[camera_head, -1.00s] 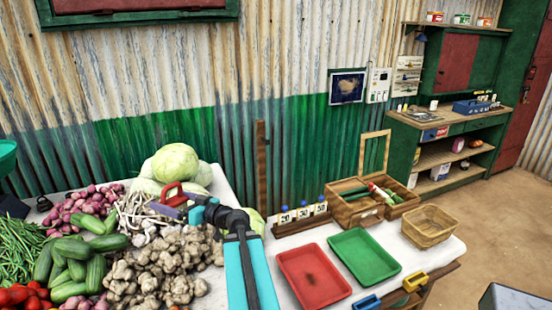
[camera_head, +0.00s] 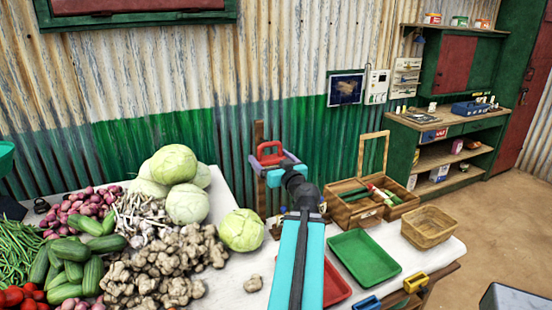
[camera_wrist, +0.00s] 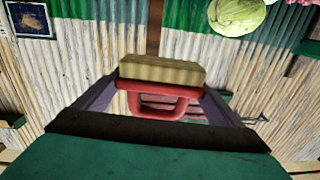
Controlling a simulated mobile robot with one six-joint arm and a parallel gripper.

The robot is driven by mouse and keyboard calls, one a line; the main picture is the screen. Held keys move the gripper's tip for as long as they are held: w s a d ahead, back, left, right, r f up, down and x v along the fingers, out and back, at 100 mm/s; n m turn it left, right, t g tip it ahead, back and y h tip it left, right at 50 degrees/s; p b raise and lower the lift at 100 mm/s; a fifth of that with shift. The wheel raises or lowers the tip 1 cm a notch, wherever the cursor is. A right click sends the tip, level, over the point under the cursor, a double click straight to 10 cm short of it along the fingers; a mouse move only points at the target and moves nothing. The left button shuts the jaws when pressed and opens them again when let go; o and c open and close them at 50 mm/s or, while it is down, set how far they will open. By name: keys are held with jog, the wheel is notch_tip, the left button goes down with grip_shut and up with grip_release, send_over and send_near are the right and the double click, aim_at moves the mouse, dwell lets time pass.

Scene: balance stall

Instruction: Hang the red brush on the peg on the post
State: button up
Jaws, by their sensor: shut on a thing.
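My gripper (camera_head: 276,168) is shut on the red brush (camera_head: 270,149) and holds it up in front of the wall. In the wrist view, my gripper (camera_wrist: 160,92) has a jaw on either side of the brush. The brush's pale bristle block (camera_wrist: 162,70) and red looped handle (camera_wrist: 157,108) show there. The brown wooden post (camera_head: 259,132) stands behind the brush, overlapped by it in the head view. I cannot make out the peg, nor whether the brush touches the post.
Cabbages (camera_head: 175,165), ginger (camera_head: 160,260) and other vegetables cover the table's left side. A green tray (camera_head: 363,257), a red tray (camera_head: 337,290), a wooden crate (camera_head: 357,210) and a wicker basket (camera_head: 428,228) stand to the right. The corrugated wall is close behind the post.

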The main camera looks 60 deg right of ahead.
jog(key=shift+s+d+r+h, duration=0.3)
jog(key=shift+s+d+h, duration=0.15)
jog(key=shift+s, duration=0.3)
jog(key=shift+w+d+y, duration=0.2)
jog(key=shift+w+y, duration=0.05)
jog(key=shift+f+p+x, duration=0.15)
jog(key=shift+p+x, duration=1)
jog(key=shift+x, duration=0.35)
jog(key=shift+f+p+x, duration=0.15)
jog(key=shift+p+x, duration=0.95)
jog(key=shift+x, duration=0.4)
jog(key=shift+f+p+x, duration=0.15)
jog(key=shift+p+x, duration=1)
jog(key=shift+x, duration=0.35)
jog(key=shift+w+d+f+b, duration=0.25)
jog(key=shift+f+b, duration=0.1)
jog(key=shift+b, duration=0.35)
jog(key=shift+w+d+f+b, duration=0.2)
jog(key=shift+w+f+b, duration=0.05)
jog(key=shift+b, duration=1.1)
